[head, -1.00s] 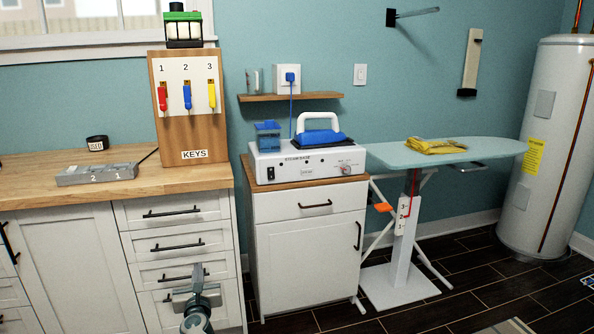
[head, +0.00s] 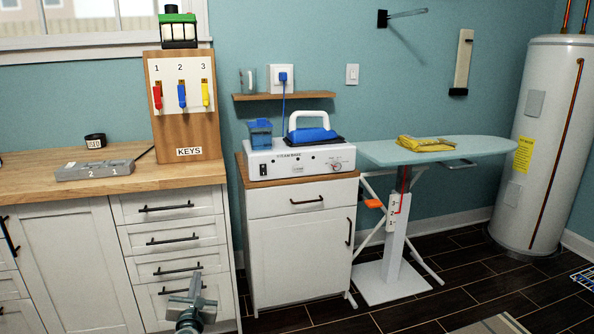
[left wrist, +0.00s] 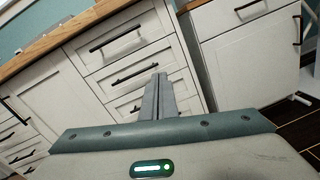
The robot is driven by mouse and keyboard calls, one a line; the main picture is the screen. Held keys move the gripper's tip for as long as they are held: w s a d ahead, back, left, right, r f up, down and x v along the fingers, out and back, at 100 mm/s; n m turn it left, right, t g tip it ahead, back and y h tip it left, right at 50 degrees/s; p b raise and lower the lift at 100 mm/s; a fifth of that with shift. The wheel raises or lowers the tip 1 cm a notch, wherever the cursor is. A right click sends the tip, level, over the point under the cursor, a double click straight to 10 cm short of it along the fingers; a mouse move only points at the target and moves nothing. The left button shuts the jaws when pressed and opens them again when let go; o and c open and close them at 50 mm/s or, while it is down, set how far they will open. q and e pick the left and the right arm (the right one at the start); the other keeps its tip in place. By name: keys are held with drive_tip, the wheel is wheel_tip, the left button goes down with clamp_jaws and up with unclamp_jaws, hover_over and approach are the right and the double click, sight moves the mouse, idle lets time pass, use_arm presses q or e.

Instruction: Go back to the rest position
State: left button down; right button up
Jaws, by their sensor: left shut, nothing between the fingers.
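My left gripper (head: 194,285) shows at the bottom of the head view, in front of the white drawers. Its fingers are together with nothing between them. In the left wrist view the closed fingers (left wrist: 158,97) point at the drawer fronts, apart from them as far as I can tell. My right gripper is not in view.
White drawers (head: 172,228) stand under a wooden counter (head: 30,180). A white cabinet (head: 300,255) carries the steam base (head: 300,160) and iron (head: 312,133). An ironing board (head: 480,148) and water heater (head: 545,140) stand at right.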

use_arm(q)
drive_tip(key=s+d+f+m+g+h, duration=0.25)
drive_tip(key=s+f+m, duration=0.35)
drive_tip(key=s+m, duration=0.35)
drive_tip(key=s+d+f+m+g+h, duration=0.2)
drive_tip(key=s+d+f+m, duration=0.25)
drive_tip(key=s+m, duration=0.45)
drive_tip(key=s+d+f+m+g+h, duration=0.3)
drive_tip(key=s+f+m, duration=0.4)
drive_tip(key=s, duration=0.4)
drive_tip(key=s+f+m+g+y, duration=0.1)
drive_tip(key=s+m+g+y, duration=0.35)
drive_tip(key=s, duration=1.05)
drive_tip(key=s+f+m+g+h, duration=0.15)
drive_tip(key=s+m, duration=0.55)
drive_tip(key=s, duration=0.7)
wheel_tip(320, 180, down, 17)
drive_tip(key=d+t+p, duration=0.1)
drive_tip(key=p, duration=1.1)
drive_tip(key=shift+w, duration=0.35)
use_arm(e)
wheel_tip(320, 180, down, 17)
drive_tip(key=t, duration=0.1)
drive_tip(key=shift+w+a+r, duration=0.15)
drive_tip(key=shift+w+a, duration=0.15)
